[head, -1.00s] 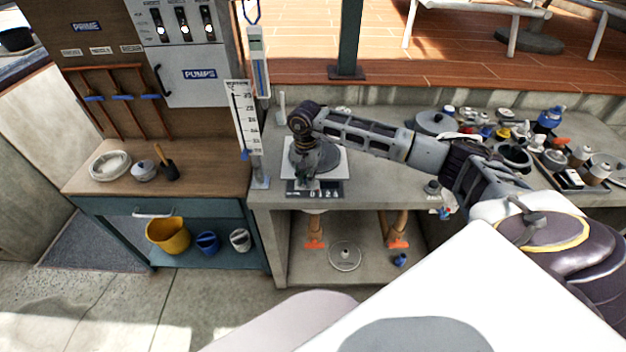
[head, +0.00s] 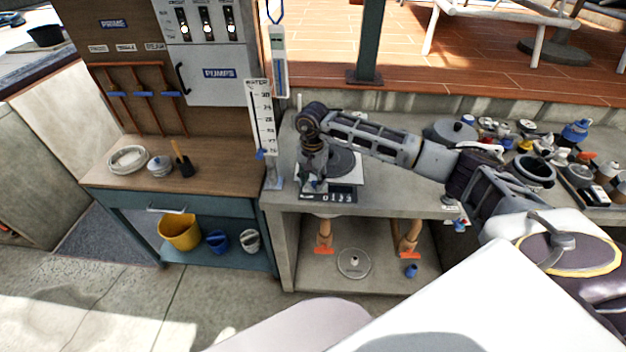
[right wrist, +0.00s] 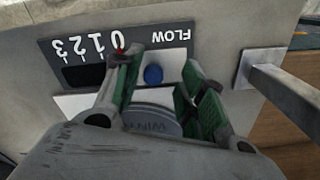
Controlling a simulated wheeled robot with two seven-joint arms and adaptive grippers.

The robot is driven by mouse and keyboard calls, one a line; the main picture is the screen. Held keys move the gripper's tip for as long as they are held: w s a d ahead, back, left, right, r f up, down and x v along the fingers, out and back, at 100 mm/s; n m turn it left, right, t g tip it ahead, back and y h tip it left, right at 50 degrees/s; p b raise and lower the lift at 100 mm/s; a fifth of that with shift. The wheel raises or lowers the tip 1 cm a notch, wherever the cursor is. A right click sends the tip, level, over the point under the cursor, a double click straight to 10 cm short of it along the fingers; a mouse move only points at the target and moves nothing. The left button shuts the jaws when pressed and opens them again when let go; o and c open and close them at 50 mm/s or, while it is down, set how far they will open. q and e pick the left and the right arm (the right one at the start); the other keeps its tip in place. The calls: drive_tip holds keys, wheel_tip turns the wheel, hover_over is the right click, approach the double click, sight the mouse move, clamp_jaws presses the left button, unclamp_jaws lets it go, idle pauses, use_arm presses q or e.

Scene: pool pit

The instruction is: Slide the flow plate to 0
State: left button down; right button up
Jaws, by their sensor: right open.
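The dark FLOW panel (head: 332,195) sits at the counter's front edge in the head view. In the right wrist view the panel (right wrist: 170,37) reads upside down, with 0 nearest the word FLOW and 1, 2, 3 running left. A dark slot (right wrist: 78,76) lies below the numbers. A blue knob (right wrist: 153,75) sits on a pale plate beside the slot. A red mark shows by the 0, partly behind a fingertip. My right gripper (head: 313,182) is open, its green-lined fingers (right wrist: 157,68) on either side of the knob; contact cannot be told. My left gripper is not in view.
A grey lettered disc (right wrist: 152,121) lies below the knob in the right wrist view. A metal bracket (right wrist: 275,78) stands close to the right. In the head view a water gauge (head: 262,117) stands left of my gripper. Several pots and small parts crowd the counter's right.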

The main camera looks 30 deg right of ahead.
sight(313, 183)
drive_tip(key=shift+d+r, duration=0.1)
drive_tip(key=shift+d, duration=0.05)
wheel_tip(313, 183, up, 12)
idle(0.8)
drive_tip(key=shift+s+f, duration=0.1)
drive_tip(key=shift+f, duration=0.1)
idle(0.4)
